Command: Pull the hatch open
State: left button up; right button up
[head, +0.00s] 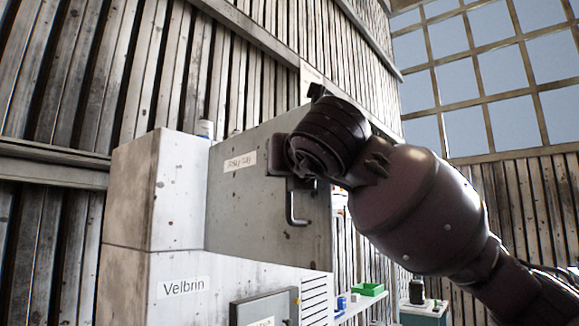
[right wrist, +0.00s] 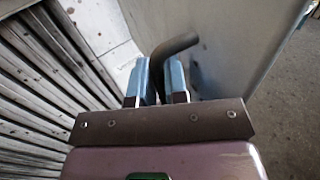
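The hatch (head: 245,205) is a stained grey panel with a small white label on the housing (head: 180,225) marked Velbrin. Its top edge rises toward the right, so it appears swung outward from its left side. The hatch also fills the right-centre of the right wrist view (right wrist: 235,50). A dark bent handle (head: 291,208) sits near its right edge, its upper part hidden by my right arm. In the right wrist view, the handle (right wrist: 178,43) runs down between the two blue fingers of my right gripper (right wrist: 160,75), which look closed on it. My left gripper is not in view.
A smaller grey panel (head: 263,308) with a handle is low on the housing. A plank wall stands behind. Bare floor (right wrist: 290,120) lies right of the hatch.

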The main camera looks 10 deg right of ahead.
jog(key=shift+o, duration=0.5)
jog(key=s+d, duration=0.1)
jog(key=s, duration=0.9)
jog(key=shift+s, duration=0.4)
